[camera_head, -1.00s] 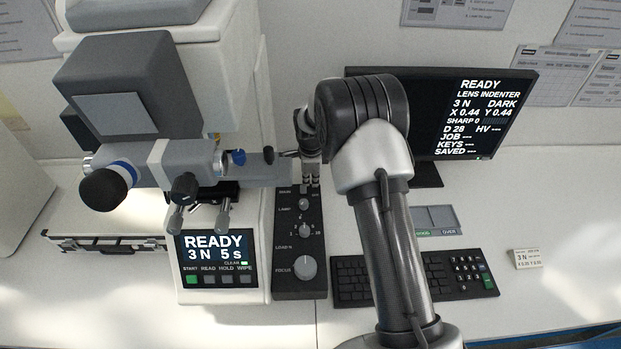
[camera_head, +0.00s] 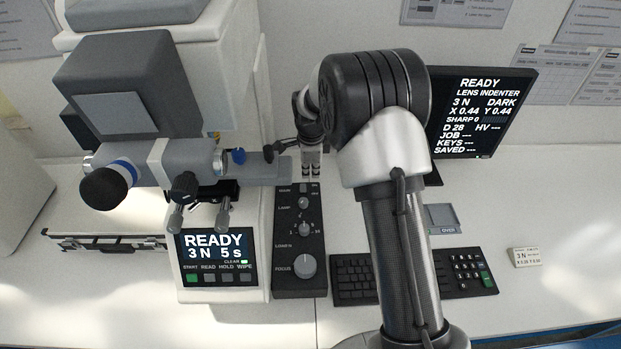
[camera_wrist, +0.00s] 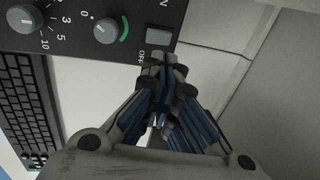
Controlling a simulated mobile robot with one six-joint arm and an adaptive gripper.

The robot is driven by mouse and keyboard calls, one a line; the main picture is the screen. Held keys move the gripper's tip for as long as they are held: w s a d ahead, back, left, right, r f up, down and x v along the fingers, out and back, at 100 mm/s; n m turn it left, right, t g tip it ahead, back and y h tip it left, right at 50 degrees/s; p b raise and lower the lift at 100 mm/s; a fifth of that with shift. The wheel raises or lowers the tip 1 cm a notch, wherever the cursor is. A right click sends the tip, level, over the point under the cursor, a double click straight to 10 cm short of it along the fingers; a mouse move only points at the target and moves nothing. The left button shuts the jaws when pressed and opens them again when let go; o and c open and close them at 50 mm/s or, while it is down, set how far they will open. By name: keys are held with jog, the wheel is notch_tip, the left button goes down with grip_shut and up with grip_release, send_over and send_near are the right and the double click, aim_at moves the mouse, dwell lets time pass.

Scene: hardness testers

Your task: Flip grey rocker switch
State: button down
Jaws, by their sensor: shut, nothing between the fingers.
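The grey rocker switch (camera_wrist: 158,34) sits at the end of the black control panel (camera_wrist: 80,12) in the wrist view, between an OFF mark and a partly cut-off ON mark. In the head view the panel (camera_head: 288,279) stands right of the tester, and the small switch (camera_head: 303,188) is at its far end. My gripper (camera_wrist: 164,62) is shut and empty, its fingertips just below the OFF side of the switch in the wrist view. In the head view my gripper (camera_head: 311,175) is just beyond the switch. I cannot tell whether it touches the panel.
The hardness tester (camera_head: 220,285) with its turret stands left of the panel, its arm close to my gripper. Knobs (camera_head: 305,266) line the panel. A keyboard (camera_head: 352,290) and a monitor (camera_head: 485,110) are to the right. The bench front right is mostly clear.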

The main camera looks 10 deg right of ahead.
notch_tip(320, 180, up, 7)
jog(key=s, duration=0.1)
jog(key=shift+a+f, duration=0.15)
jog(key=shift+f, duration=0.05)
jog(key=s+r+n+t, duration=0.1)
jog(key=s+r+n, duration=0.9)
jog(key=s+r, duration=0.65)
jog(key=s+n+t, duration=0.1)
jog(key=s+n, duration=0.9)
jog(key=s, duration=1)
jog(key=shift+a+f+t, duration=0.3)
jog(key=shift+a+f, duration=0.15)
jog(key=c, duration=2.4)
grip_release()
